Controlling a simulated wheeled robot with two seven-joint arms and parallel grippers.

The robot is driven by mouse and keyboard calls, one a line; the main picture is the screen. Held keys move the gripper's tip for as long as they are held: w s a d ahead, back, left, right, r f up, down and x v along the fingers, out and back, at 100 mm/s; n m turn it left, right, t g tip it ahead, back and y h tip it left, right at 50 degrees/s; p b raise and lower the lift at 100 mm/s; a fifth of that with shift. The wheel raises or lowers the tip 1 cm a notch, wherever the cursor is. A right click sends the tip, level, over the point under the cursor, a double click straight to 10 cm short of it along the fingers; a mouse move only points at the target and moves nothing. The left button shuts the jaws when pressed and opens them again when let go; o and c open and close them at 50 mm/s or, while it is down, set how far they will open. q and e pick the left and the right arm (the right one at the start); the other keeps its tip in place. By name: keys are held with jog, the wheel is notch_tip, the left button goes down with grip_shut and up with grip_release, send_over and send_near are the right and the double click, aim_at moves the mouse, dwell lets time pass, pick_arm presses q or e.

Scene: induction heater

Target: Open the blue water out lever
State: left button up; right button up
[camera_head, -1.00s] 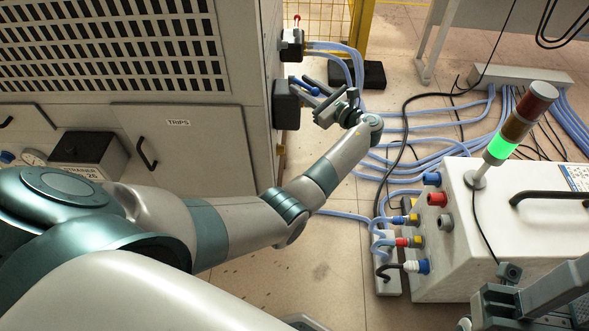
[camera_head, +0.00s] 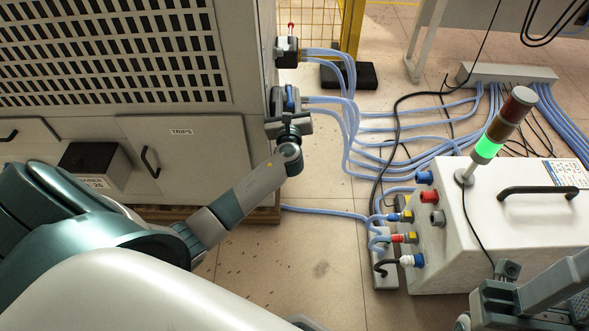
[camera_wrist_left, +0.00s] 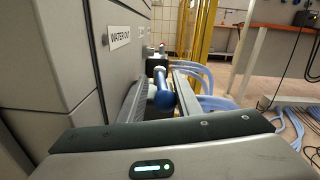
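The blue water out lever (camera_head: 291,97) is on the side of the grey cabinet, at a dark fitting with pale blue hoses. In the left wrist view the lever's blue rounded end (camera_wrist_left: 165,99) points toward the camera, below the "WATER OUT" label (camera_wrist_left: 120,37). My left gripper (camera_head: 288,117) is right at the lever. In the wrist view its two fingers are apart, one on each side of the lever; I cannot tell whether either touches it. My right gripper (camera_head: 500,290) shows only partly at the lower right; its fingers cannot be made out clearly.
A similar fitting with a red-tipped lever (camera_head: 290,40) sits farther back on the cabinet (camera_head: 190,160). Pale blue hoses (camera_head: 400,150) cross the floor. A white box (camera_head: 520,215) with a signal light stands at the right.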

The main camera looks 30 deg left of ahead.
pick_arm(q)
jog(key=a+p+v, duration=0.1)
jog(key=v, duration=1.7)
jog(key=s+d+f+n+g+h+p, duration=0.1)
jog(key=s+d+f+n+h+p, duration=0.1)
jog(key=f, duration=0.6)
jog(key=s+d+f+n+g+h+p, duration=0.2)
jog(key=d+f+n+h+p, duration=0.1)
jog(key=f, duration=0.5)
jog(key=shift+d+f+n+g+h+p, duration=0.3)
jog(key=shift+d+n+h+p, duration=0.15)
jog(key=shift+n, duration=0.15)
